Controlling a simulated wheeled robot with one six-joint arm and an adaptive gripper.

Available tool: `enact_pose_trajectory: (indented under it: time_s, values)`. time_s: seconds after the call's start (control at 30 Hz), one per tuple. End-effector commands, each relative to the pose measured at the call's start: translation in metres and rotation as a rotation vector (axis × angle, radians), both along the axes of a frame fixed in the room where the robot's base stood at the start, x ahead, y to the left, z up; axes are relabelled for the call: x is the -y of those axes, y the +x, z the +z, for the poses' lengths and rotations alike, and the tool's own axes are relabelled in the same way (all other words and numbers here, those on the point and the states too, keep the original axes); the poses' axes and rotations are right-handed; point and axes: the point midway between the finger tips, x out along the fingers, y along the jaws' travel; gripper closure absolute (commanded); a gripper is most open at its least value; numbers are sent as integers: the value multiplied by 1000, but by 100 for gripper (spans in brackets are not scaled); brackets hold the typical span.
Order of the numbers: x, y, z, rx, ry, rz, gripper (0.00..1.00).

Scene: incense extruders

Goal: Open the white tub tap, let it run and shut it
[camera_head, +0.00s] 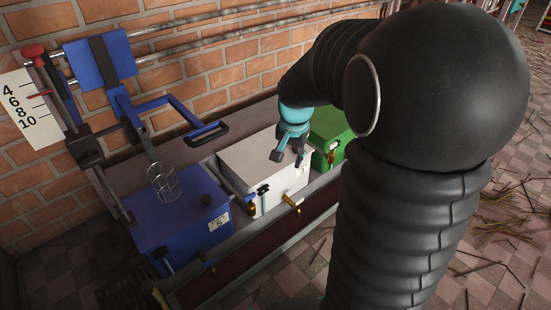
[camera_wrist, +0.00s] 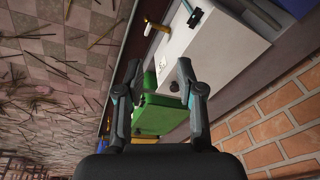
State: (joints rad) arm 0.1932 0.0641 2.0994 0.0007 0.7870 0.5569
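The white tub (camera_head: 236,160) stands between a blue tub and a green tub. It also shows in the wrist view (camera_wrist: 218,48). A brass tap (camera_head: 291,204) sticks out low on its front and shows in the wrist view (camera_wrist: 156,25). A teal-topped fitting (camera_head: 262,189) is on the same front face, also in the wrist view (camera_wrist: 193,17). My gripper (camera_head: 288,158) is over the far right part of the white tub, apart from the tap. In the wrist view its fingers (camera_wrist: 160,72) are spread with nothing held between them.
The blue tub (camera_head: 170,225) stands at left under a blue-handled press (camera_head: 155,105) and wire basket (camera_head: 164,182). The green tub (camera_head: 328,122) is at right, partly hidden by my arm. A brick wall (camera_head: 235,75) runs behind. Sticks litter the tiled floor (camera_head: 505,225).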

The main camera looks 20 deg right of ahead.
Motion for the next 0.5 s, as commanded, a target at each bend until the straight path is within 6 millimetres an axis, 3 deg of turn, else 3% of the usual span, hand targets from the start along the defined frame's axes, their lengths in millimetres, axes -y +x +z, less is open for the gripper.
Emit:
enact_pose_trajectory:
  time_s: [0.2,0.5]
  values:
    - [36,44,-63,-87,43,-210,62]
    - [72,73,-139,-161,74,-424,62]
